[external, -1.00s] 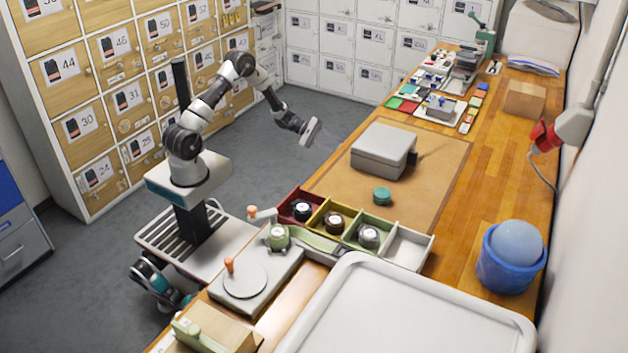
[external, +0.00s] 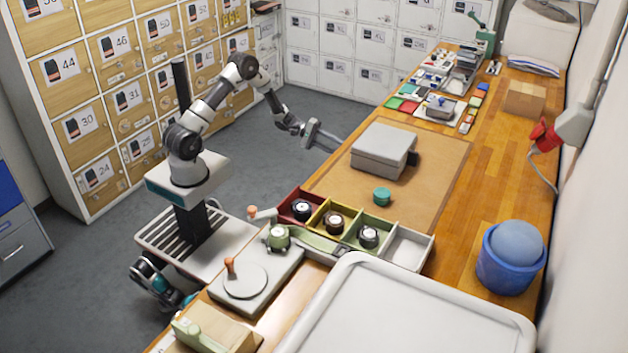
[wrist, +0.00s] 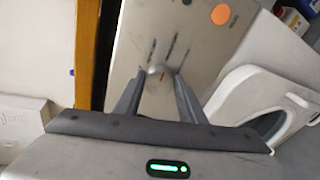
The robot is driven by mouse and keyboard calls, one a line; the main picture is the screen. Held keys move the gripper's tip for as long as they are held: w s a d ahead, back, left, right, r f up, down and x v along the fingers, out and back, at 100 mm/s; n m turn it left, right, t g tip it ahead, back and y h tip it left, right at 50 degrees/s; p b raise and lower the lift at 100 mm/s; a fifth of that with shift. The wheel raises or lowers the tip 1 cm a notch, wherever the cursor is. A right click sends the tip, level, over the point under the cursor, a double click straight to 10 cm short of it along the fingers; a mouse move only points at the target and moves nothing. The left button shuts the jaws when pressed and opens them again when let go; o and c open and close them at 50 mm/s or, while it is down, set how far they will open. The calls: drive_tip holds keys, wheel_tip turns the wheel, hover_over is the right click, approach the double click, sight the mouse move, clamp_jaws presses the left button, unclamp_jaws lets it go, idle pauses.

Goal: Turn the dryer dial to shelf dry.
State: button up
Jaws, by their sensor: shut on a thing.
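In the wrist view, the dryer dial (wrist: 158,73) is a small round metal knob with a red mark on a grey metal panel (wrist: 190,42). Dark marks are on the panel around the dial; I cannot read their labels. My gripper (wrist: 157,82) has its two fingers on either side of the dial and is shut on it. In the external view my gripper (external: 335,145) is stretched out over the bench's left edge, left of a grey box (external: 384,145). The dial is not discernible in that view.
An orange disc (wrist: 221,15) is on the panel. A white rounded frame with an opening (wrist: 262,92) is at right in the wrist view. In the external view, a green knob (external: 381,196) and a divided tray (external: 408,248) are on the bench (external: 455,215).

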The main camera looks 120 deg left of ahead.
drive_tip(key=o, duration=1)
drive_tip(key=shift+o, duration=0.2)
drive_tip(key=shift+s, duration=0.15)
drive_tip(key=p+v, duration=0.3)
drive_tip(key=v, duration=1.4)
drive_tip(key=shift+r, duration=0.15)
